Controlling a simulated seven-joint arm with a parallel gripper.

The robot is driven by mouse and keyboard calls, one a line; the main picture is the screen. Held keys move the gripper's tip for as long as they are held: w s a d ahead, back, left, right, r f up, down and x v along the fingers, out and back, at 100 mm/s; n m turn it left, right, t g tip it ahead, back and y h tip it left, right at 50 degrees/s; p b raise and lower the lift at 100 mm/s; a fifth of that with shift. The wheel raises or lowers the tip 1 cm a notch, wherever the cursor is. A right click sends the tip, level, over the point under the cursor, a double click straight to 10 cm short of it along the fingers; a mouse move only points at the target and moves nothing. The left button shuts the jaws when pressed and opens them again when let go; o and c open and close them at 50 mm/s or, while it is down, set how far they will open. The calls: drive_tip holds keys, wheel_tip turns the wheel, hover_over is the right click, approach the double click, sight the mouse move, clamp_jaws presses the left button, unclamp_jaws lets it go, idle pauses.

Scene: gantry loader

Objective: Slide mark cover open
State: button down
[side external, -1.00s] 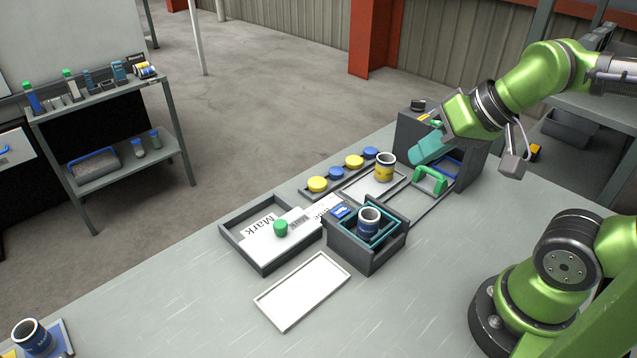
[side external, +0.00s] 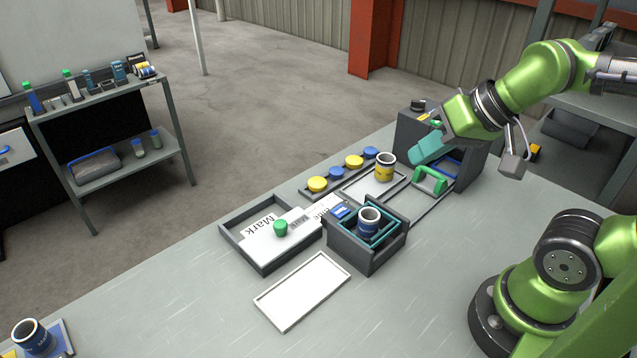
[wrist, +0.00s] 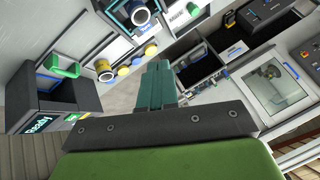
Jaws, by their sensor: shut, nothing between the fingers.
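The mark cover (side external: 265,240) is a white plate lettered "Mark" with a green knob (side external: 280,228). It lies over part of a dark-framed tray (side external: 240,212) in the middle of the table, with a dark strip of the tray uncovered along its left side. My gripper (side external: 428,150) is at the right, above the green handle near the dark box, well apart from the cover. Its teal fingers (wrist: 158,85) are together and empty in the wrist view.
A dark holder (side external: 365,255) with a blue cup stands right of the cover. A yellow cup (side external: 386,166), several round buttons and a green handle (side external: 431,180) lie behind. A white empty tray (side external: 302,290) lies in front. The table's front left is mostly clear.

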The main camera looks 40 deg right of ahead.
drive_tip(key=c, duration=1.8)
unclamp_jaws()
drive_tip(key=shift+o, duration=1.2)
drive_tip(key=shift+a+f, duration=0.15)
drive_tip(key=o, duration=0.5)
drive_tip(key=shift+w+a+f+n+g, duration=0.3)
drive_tip(key=shift+w+a+f+g, duration=0.3)
drive_tip(key=shift+w, duration=0.25)
drive_tip(key=shift+c, duration=0.2)
drive_tip(key=o, duration=0.3)
drive_tip(key=w+a+n+g, duration=0.1)
drive_tip(key=w+a+g, duration=0.1)
drive_tip(key=w+a, duration=0.2)
drive_tip(key=w, duration=0.3)
drive_tip(key=shift+a+g, duration=0.15)
drive_tip(key=shift+g, duration=0.15)
drive_tip(key=g+h, duration=0.2)
drive_tip(key=g, duration=0.1)
hover_over(279, 223)
drive_tip(key=shift+f, duration=0.85)
wheel_tip(279, 223, down, 16)
drive_tip(key=shift+c, duration=0.2)
clamp_jaws()
